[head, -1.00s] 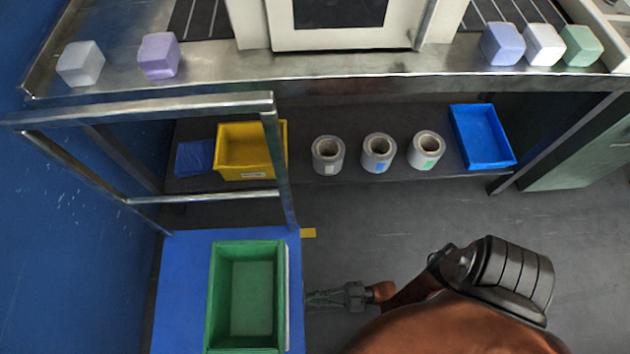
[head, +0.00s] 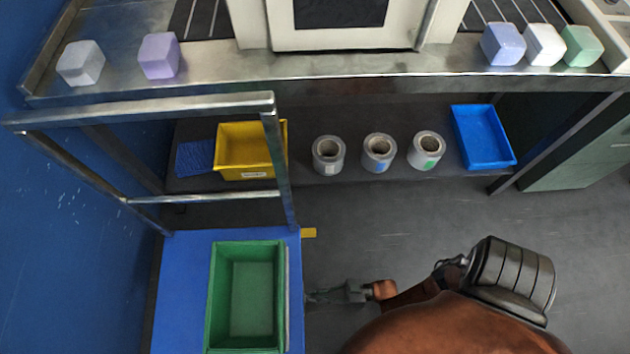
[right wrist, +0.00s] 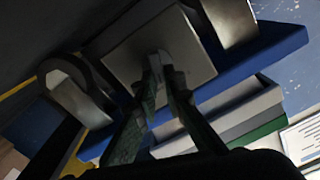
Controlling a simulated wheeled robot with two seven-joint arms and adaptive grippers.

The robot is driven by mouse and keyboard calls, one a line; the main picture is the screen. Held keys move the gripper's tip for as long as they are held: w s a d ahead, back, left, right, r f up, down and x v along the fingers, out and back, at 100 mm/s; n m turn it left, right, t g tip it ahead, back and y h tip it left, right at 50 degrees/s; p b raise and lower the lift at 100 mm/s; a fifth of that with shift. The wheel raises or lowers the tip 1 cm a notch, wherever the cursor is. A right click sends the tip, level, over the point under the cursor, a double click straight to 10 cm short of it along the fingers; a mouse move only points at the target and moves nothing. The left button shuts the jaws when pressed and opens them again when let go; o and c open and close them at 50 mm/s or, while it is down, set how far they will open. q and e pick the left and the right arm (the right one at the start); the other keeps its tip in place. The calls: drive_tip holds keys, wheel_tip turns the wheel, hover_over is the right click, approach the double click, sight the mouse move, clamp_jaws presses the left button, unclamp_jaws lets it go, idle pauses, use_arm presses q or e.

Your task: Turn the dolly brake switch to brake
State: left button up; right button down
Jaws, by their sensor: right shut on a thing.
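The dolly has a blue deck (head: 180,290) and a metal push frame (head: 150,108). It stands at the lower left in the head view. My right gripper (head: 316,298) reaches from the right to the deck's right edge. In the right wrist view my right gripper (right wrist: 165,88) has its two fingers close together at a small pale piece (right wrist: 160,62), which looks like the brake switch. This piece stands in front of a square grey plate (right wrist: 190,45) beside the blue deck edge. The brake switch cannot be made out in the head view. My left gripper is not in view.
A green crate (head: 282,262) sits on the deck. Behind are a steel bench (head: 330,68) and a lower shelf with a yellow bin (head: 250,174), several film rolls (head: 378,152) and a blue tray (head: 484,137). A yellow patch (head: 309,232) lies by the deck's corner.

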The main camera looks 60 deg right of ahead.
drive_tip(key=shift+d+f+m, duration=0.1)
drive_tip(key=shift+f+m, duration=0.05)
drive_tip(key=shift+m, duration=0.95)
drive_tip(key=c, duration=2)
unclamp_jaws()
drive_tip(key=v, duration=1.2)
